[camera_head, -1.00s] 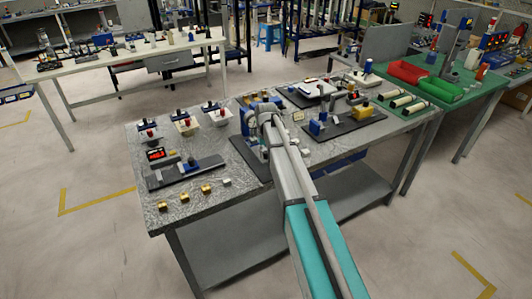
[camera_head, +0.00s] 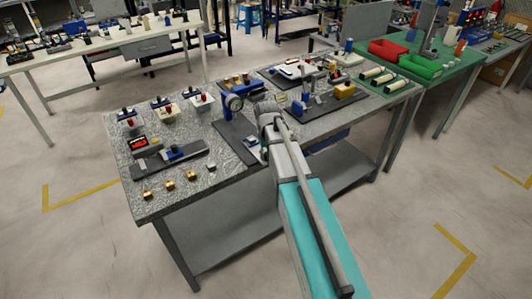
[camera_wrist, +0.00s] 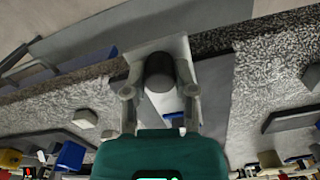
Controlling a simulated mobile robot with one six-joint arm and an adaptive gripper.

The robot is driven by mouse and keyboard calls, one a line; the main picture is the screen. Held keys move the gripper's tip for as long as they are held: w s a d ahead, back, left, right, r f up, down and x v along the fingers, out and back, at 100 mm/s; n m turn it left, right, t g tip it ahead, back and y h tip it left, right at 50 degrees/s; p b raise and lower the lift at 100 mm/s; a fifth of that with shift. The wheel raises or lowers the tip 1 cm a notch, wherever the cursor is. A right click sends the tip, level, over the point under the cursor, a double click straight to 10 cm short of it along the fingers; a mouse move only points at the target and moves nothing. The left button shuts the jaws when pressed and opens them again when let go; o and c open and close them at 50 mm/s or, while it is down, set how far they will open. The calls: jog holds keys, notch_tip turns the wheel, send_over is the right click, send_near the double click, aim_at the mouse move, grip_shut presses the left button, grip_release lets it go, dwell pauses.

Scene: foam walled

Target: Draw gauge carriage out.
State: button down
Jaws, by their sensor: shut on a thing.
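My gripper (camera_wrist: 159,95) is shut on a dark round knob (camera_wrist: 160,70) in the wrist view, one finger on each side. The knob stands on a pale plate, which I take as the gauge carriage (camera_wrist: 180,48). In the head view, the round dial gauge (camera_head: 233,103) stands on a blue post above a dark base plate (camera_head: 232,140). My wrist hides the knob and most of the carriage in the head view.
A fixture with a blue slide (camera_head: 175,153) and several brass pieces (camera_head: 170,186) lie to the left. Another fixture with a yellow block (camera_head: 345,90) stands to the right. A green table (camera_head: 440,85) with red and green bins adjoins at the right.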

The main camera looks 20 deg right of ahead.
jog(key=shift+c, duration=2.1)
grip_release()
jog(key=shift+w, duration=0.2)
